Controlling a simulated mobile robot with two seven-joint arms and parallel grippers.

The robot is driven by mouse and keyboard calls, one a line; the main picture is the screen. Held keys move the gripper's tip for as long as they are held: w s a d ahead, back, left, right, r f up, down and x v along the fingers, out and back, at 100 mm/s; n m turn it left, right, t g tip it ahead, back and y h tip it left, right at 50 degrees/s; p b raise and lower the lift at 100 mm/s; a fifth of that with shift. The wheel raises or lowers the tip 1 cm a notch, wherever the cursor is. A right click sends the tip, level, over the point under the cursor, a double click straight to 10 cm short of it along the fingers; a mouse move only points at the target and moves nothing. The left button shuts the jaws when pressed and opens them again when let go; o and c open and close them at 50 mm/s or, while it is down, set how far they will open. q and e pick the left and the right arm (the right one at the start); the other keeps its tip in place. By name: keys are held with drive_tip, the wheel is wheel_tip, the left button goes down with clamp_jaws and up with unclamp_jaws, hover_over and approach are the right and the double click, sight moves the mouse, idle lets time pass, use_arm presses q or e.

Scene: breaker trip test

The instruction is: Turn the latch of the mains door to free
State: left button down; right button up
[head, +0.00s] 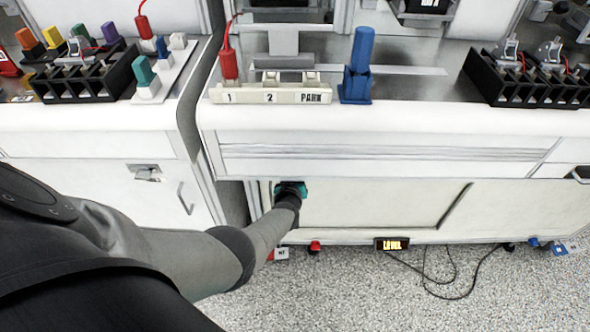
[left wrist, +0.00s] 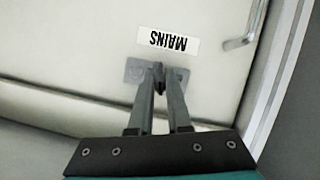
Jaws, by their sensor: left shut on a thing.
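The mains door (left wrist: 75,30) is a pale panel with a black-on-white MAINS label (left wrist: 169,41), upside down in the left wrist view. Its latch sits on a small grey plate (left wrist: 134,70) beside the label. My left gripper (left wrist: 159,76) is shut on the latch, and its fingertips cover most of it, so I cannot tell its exact angle. In the head view my left gripper (head: 291,189) reaches under the bench to the left end of the pale front panel (head: 370,205); the latch is hidden there. My right gripper is not in view.
A door handle (left wrist: 238,42) is near the door's edge. In the head view, the bench front edge (head: 400,125) overhangs the panel. A lit LEVEL sign (head: 392,244) and cables (head: 450,290) are low down. Another cabinet door with a handle (head: 185,198) is at left.

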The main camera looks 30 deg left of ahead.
use_arm(q)
drive_tip(key=shift+d+m+g+y, duration=0.1)
drive_tip(key=shift+m+g+y, duration=0.35)
drive_tip(key=shift+m, duration=0.45)
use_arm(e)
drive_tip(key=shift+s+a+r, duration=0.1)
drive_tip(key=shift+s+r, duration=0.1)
use_arm(q)
drive_tip(key=shift+m+y, duration=0.25)
drive_tip(key=shift+m, duration=0.05)
drive_tip(key=c, duration=0.9)
unclamp_jaws()
drive_tip(key=shift+o, duration=0.2)
drive_tip(key=p+v, duration=1.2)
drive_tip(key=v, duration=0.3)
drive_tip(key=shift+r, duration=0.15)
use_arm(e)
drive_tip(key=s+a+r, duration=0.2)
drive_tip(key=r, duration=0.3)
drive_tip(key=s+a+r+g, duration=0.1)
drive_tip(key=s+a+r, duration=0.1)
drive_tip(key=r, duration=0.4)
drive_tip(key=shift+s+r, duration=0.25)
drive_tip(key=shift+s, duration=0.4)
